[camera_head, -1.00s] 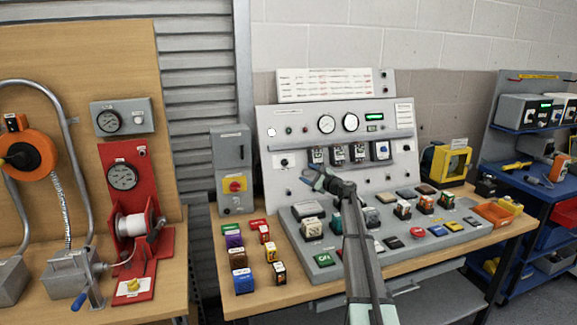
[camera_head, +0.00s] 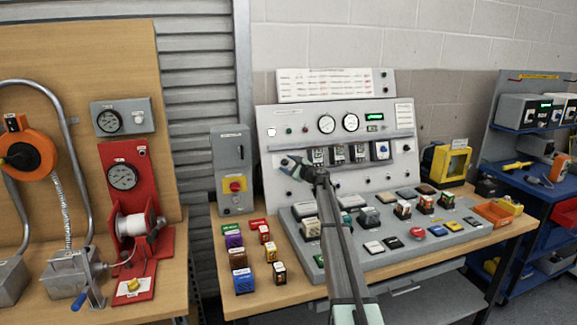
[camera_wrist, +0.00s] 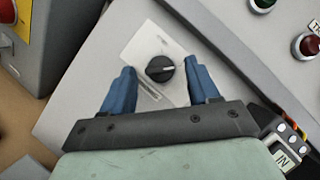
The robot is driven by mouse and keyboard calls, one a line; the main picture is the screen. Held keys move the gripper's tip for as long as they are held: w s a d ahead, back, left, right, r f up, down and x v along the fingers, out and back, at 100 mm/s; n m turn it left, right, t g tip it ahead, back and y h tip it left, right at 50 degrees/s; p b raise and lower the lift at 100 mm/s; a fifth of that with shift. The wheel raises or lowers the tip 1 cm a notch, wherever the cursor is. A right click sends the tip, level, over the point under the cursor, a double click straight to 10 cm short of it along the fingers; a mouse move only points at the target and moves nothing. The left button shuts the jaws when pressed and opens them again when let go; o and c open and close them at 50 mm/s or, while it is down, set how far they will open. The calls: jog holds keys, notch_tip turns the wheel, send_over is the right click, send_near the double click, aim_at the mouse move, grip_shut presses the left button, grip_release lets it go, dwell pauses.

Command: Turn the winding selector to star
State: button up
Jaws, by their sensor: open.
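The winding selector, which I take to be the black round knob (camera_wrist: 160,69) on a white label plate (camera_wrist: 150,50), sits on the grey panel (camera_head: 278,190). A light pointer line shows on the knob; the plate's lettering is too small to read. My gripper (camera_head: 286,162) is at the left part of the panel and covers the knob in the head view. In the wrist view its two blue fingers are open, one on each side of the knob, with gaps between them and it. Whether the fingertips are level with the knob in depth I cannot tell.
Red (camera_wrist: 307,45) and green (camera_wrist: 262,3) panel parts lie right of the knob in the wrist view. A grey box with a yellow and red switch (camera_head: 235,185) stands left of the panel. Several small coloured blocks stand on the bench in front.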

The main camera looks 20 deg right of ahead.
jog(key=shift+w+a, duration=0.1)
jog(key=shift+w, duration=0.05)
jog(key=c, duration=1)
jog(key=shift+c, duration=0.2)
jog(key=shift+n, duration=0.3)
jog(key=n+g, duration=0.1)
jog(key=n, duration=0.1)
jog(key=n+g, duration=0.1)
jog(key=n, duration=0.1)
jog(key=shift+w+d+r+y, duration=0.1)
jog(key=shift+d+r+y, duration=0.1)
jog(key=shift+y, duration=0.2)
jog(key=n+g, duration=0.2)
jog(key=n, duration=0.1)
jog(key=shift+r+n, duration=0.15)
jog(key=shift+n, duration=0.25)
jog(key=n+g, duration=0.1)
jog(key=n, duration=0.1)
jog(key=n+h, duration=0.1)
jog(key=shift+w+r+n+g, duration=0.1)
jog(key=shift+r+n+g, duration=0.1)
jog(key=shift+n+g, duration=0.2)
jog(key=shift+a+r+n+g+h, duration=0.15)
jog(key=shift+n+g+h, duration=0.55)
jog(key=shift+n, duration=0.8)
